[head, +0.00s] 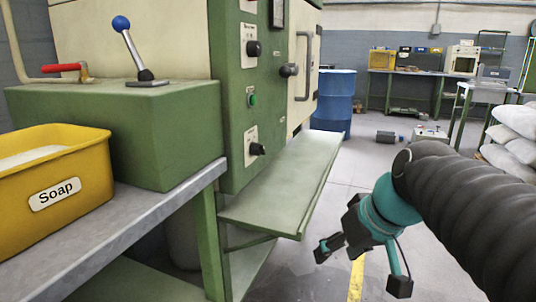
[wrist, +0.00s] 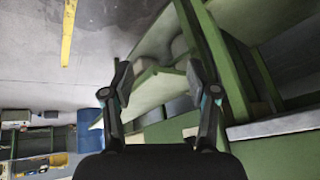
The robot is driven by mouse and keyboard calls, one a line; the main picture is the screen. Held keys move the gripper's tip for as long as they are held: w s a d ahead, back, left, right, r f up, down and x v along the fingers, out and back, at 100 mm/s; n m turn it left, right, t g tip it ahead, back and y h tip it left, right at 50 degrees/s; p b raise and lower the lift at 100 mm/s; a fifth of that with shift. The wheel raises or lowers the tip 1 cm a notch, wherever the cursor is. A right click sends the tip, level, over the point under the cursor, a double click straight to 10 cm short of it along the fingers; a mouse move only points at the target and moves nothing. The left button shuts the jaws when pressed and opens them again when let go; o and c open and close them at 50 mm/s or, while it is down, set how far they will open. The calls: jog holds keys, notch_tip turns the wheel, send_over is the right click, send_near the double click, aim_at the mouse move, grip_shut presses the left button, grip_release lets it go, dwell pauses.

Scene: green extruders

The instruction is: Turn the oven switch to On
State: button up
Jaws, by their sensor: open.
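The green and cream machine (head: 232,30) in the head view has a side panel with a black upper knob (head: 253,48), a black lower knob (head: 257,149) and a green button (head: 252,99). White label plates sit by the controls, but their text is too small to read. I cannot tell which control is the oven switch or how it is set. My gripper (head: 361,268) is open and empty, low at the right, beyond the green shelf's right edge and apart from the panel. Its two separated fingers also show in the wrist view (wrist: 160,80).
The green shelf (head: 285,185) juts out below the panel. A door handle (head: 305,65) stands beside it. A yellow soap bin (head: 90,165) and a blue-knobbed lever (head: 132,48) are at left. A blue barrel (head: 333,100) stands behind. Floor around my gripper is clear.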

jog(key=w+a+r+n+y+b, duration=0.25)
jog(key=w+r+n+y, duration=0.4)
jog(key=w, duration=0.75)
jog(key=n+y+b, duration=0.2)
jog(key=n+y, duration=0.1)
jog(key=n, duration=0.2)
send_near(262, 146)
jog(key=shift+m, duration=0.25)
jog(key=x, duration=1)
jog(key=shift+w+f, duration=0.45)
jog(key=shift+f, duration=0.05)
grip_shut()
